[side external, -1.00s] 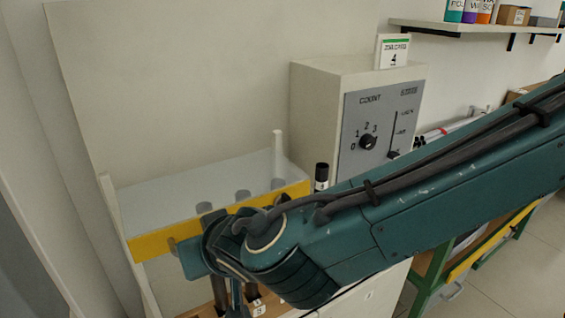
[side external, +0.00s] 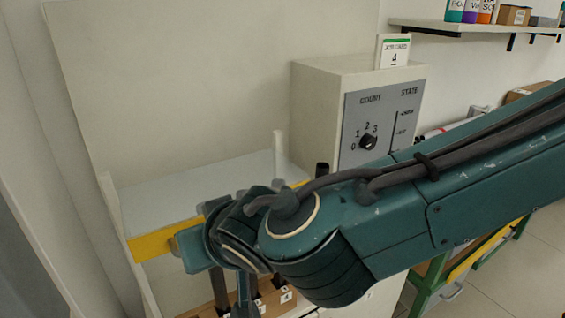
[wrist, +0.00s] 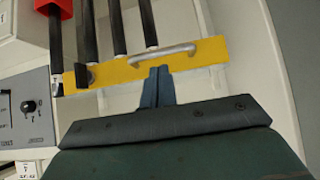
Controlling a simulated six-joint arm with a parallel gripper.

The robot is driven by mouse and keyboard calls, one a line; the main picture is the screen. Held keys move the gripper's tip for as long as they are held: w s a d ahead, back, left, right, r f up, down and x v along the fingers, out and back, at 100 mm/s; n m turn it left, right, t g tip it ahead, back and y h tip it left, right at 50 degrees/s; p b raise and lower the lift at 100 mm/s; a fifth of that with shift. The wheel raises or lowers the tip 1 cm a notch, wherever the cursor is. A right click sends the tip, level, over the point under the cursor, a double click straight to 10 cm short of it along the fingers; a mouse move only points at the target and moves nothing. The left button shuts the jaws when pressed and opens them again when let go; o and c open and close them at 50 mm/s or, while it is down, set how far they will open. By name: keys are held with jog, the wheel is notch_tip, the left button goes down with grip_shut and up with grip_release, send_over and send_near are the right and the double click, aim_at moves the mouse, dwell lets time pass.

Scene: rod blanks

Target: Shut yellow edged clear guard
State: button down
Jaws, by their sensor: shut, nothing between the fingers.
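The clear guard has a yellow edge (side external: 165,241) that runs across the front of the white rack in the side view; my wrist covers its right part. The yellow edge (wrist: 205,54) also shows in the wrist view, with a silver bar handle (wrist: 165,52) on it. My gripper (wrist: 159,70) is shut and empty, its fingertips at the lower border of the yellow edge, just below the handle. I cannot tell whether they touch it. Black rods (wrist: 118,28) stand beyond the yellow edge.
A control box (side external: 325,110) with a count dial (side external: 368,141) and a state slider stands right of the rack; its panel (wrist: 30,108) shows at left in the wrist view. A card (side external: 393,52) stands on top. A wooden block (side external: 275,298) with number labels lies below my wrist.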

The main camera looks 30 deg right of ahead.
jog(key=shift+r, duration=2.75)
jog(key=s+d+r+g, duration=0.1)
jog(key=d+r, duration=0.1)
jog(key=d, duration=1.1)
jog(key=s+d+r+g, duration=0.1)
jog(key=s+d+r, duration=0.1)
jog(key=d, duration=1)
jog(key=s+d+f+g, duration=0.1)
jog(key=s+d+f, duration=0.1)
jog(key=s+d, duration=0.4)
jog(key=s+d+f, duration=0.3)
jog(key=s+d, duration=0.4)
jog(key=s, duration=0.6)
jog(key=shift+f+g, duration=0.2)
jog(key=shift+g, duration=0.2)
